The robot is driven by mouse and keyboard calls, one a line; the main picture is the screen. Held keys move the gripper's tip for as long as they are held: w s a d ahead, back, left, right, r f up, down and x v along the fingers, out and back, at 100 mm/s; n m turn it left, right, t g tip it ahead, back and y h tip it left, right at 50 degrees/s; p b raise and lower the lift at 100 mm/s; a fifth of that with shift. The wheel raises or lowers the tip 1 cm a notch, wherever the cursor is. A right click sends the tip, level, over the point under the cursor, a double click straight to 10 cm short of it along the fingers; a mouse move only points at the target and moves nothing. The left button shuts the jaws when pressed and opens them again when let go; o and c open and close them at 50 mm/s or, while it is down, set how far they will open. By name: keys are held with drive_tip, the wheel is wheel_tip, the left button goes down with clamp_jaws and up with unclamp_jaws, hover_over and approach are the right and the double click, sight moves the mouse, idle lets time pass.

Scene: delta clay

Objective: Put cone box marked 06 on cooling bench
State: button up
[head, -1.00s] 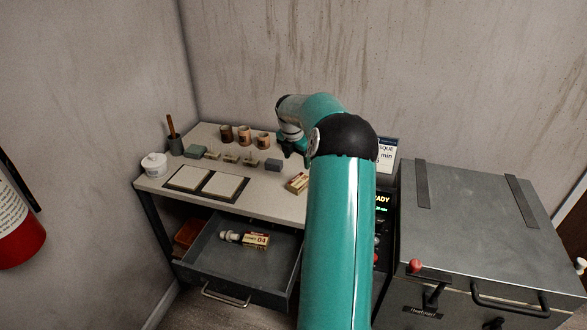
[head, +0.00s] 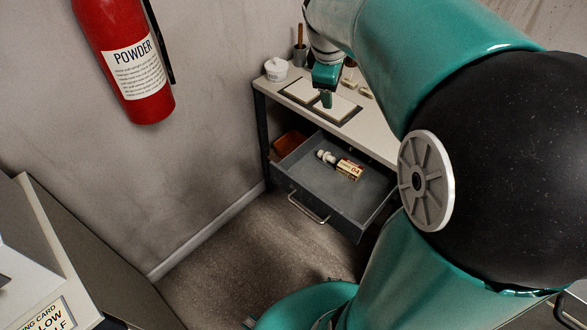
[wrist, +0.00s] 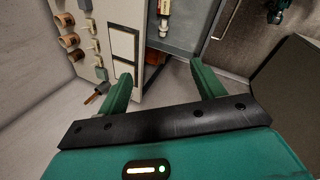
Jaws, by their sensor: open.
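A small cream-and-red cone box (head: 349,169) lies in the open drawer (head: 345,201); its number is too small to read surely. It also shows at the top of the wrist view (wrist: 164,7). I see no box clearly marked 06. The pale-topped bench (head: 376,137) stands above the drawer; I cannot tell whether it is the cooling bench. My gripper (head: 326,98) is open and empty over the bench's left part. In the wrist view its fingers (wrist: 161,68) are spread, with the bench edge and drawer beyond. My arm hides the bench's right part.
White cylindrical pieces (head: 326,157) lie beside the box. Two pale tiles (head: 336,108), a white pot (head: 276,68) and a brush holder (head: 299,53) are on the bench. A fire extinguisher (head: 125,60) hangs left. A cabinet with a card (head: 50,316) stands front left. Floor between is open.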

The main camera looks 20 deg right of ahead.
drive_tip(key=s+a+f+m+t+y, duration=0.1)
drive_tip(key=s+a+m+t+y, duration=0.1)
drive_tip(key=s+a+m, duration=0.7)
drive_tip(key=s+a+y, duration=0.1)
drive_tip(key=s+a, duration=0.7)
drive_tip(key=shift+s+a+f+t, duration=0.25)
drive_tip(key=shift+s+f+t, duration=0.05)
drive_tip(key=shift+s+f, duration=0.1)
drive_tip(key=shift+c, duration=0.5)
